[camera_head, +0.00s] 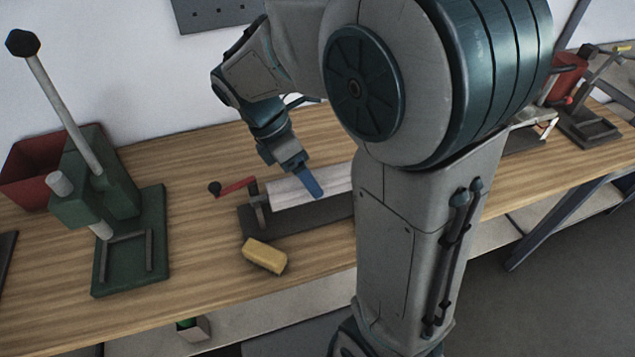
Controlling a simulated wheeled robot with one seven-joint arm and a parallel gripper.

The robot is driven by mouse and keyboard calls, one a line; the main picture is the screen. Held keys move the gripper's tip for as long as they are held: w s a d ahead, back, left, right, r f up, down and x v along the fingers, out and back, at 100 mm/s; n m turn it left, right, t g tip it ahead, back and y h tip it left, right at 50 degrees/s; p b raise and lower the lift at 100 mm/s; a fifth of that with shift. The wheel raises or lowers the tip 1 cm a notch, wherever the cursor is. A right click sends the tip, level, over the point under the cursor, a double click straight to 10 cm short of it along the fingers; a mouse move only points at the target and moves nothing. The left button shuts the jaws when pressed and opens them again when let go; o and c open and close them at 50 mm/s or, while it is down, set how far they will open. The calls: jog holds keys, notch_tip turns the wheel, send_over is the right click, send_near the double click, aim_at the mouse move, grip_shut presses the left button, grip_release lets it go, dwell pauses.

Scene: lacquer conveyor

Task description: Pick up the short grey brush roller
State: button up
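A pale grey roller (290,192) lies level in a dark stand on the wooden bench, with a red crank handle at its left end. I cannot tell whether it is the short grey brush roller; no other grey roller shows clearly. My gripper (312,186) points down at the roller, and its blue finger overlaps the middle of it in the picture. Only one finger shows clearly, so I cannot tell whether it touches or holds the roller. The roller's right end is hidden behind my arm.
A yellow block (264,256) lies in front of the stand. A green lever press (105,195) stands at the left, with a red bin (30,165) behind it. Red-and-grey equipment (568,75) stands at the far right. The bench top (200,285) is bare near its front edge.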

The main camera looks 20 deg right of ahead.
jog(key=shift+x, duration=1.35)
jog(key=c, duration=1.2)
jog(key=shift+c, duration=0.2)
jog(key=shift+r, duration=0.15)
